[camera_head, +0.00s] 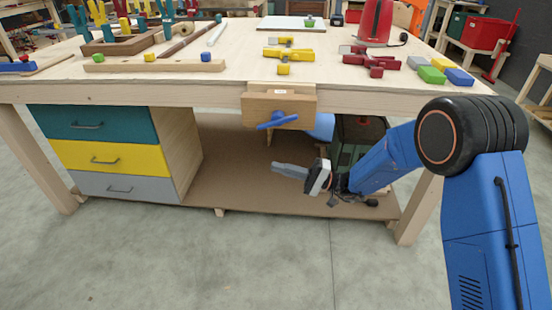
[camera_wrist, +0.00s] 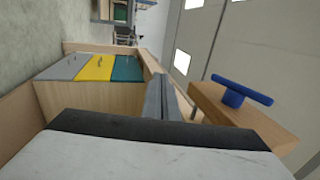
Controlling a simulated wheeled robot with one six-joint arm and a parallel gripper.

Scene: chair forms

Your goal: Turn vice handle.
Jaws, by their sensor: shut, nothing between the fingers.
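The vice is a wooden block (camera_head: 300,103) on the front edge of the workbench. Its blue handle (camera_head: 277,121) is a bar on the block's front face, slightly tilted, with its right end higher. In the wrist view the handle (camera_wrist: 241,91) stands out from the wooden block (camera_wrist: 240,122) at the right. My gripper (camera_head: 275,168) is below the handle and in front of the lower shelf, apart from the vice. Its grey fingers point left and are shut with nothing between them. In the wrist view the fingers (camera_wrist: 160,95) show left of the vice.
The workbench (camera_head: 240,75) holds yellow clamps (camera_head: 288,54), red clamps (camera_head: 376,64) and coloured blocks. Teal, yellow and grey drawers (camera_head: 110,158) stand under its left side. The lower shelf (camera_head: 230,165) lies behind my gripper. The floor in front is clear.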

